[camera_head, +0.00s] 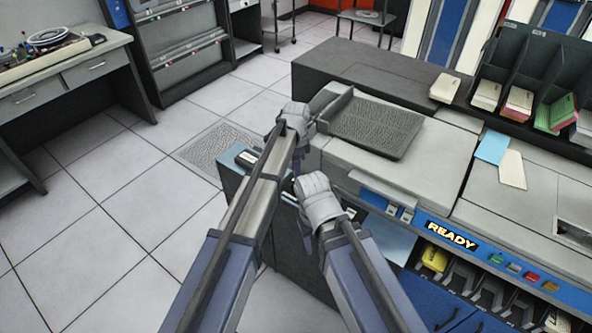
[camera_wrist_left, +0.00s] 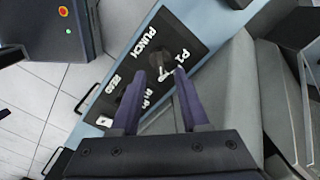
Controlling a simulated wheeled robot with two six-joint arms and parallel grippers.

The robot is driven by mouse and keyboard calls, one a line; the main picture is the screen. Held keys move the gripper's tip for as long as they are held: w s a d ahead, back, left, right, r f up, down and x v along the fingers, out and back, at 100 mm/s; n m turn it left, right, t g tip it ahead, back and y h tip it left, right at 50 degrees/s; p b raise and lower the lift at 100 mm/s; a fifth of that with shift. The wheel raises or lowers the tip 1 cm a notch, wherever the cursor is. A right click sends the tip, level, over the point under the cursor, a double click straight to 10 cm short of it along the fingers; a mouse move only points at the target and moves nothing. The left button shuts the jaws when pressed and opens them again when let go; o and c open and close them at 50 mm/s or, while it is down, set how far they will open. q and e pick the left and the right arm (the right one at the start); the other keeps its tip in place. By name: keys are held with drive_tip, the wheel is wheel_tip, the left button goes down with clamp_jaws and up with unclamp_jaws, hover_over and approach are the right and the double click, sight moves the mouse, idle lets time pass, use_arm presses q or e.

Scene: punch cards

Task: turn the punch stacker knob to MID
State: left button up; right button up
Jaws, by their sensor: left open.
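In the left wrist view, a dark label plate (camera_wrist_left: 132,75) on a pale blue panel carries white lettering; I can read PUNCH and READ. A round dark knob (camera_wrist_left: 162,66) with a light pointer sits on this plate, partly hidden by the fingers. My left gripper (camera_wrist_left: 160,74) is open, its two purple fingers on either side of the knob in the picture; I cannot tell whether they touch it. In the head view, my left gripper (camera_head: 298,155) is over the machine's left end and hides the knob. My right gripper (camera_head: 309,232) hangs by the machine's front; its jaws are not clear.
The grey card machine (camera_head: 400,165) has a ribbed dark lid (camera_head: 377,126) and a lit READY sign (camera_head: 451,236). Card stacks stand in a dark rack (camera_head: 515,80) at the back right. Tiled floor (camera_head: 120,235) is free on the left.

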use_arm(q)
wheel_tip(320, 180, up, 3)
drive_tip(key=shift+f+p, duration=0.1)
drive_tip(key=shift+p, duration=0.75)
drive_tip(key=shift+f, duration=0.1)
use_arm(e)
wheel_tip(320, 180, up, 3)
drive_tip(key=shift+f, duration=0.15)
use_arm(q)
drive_tip(key=shift+s, duration=0.1)
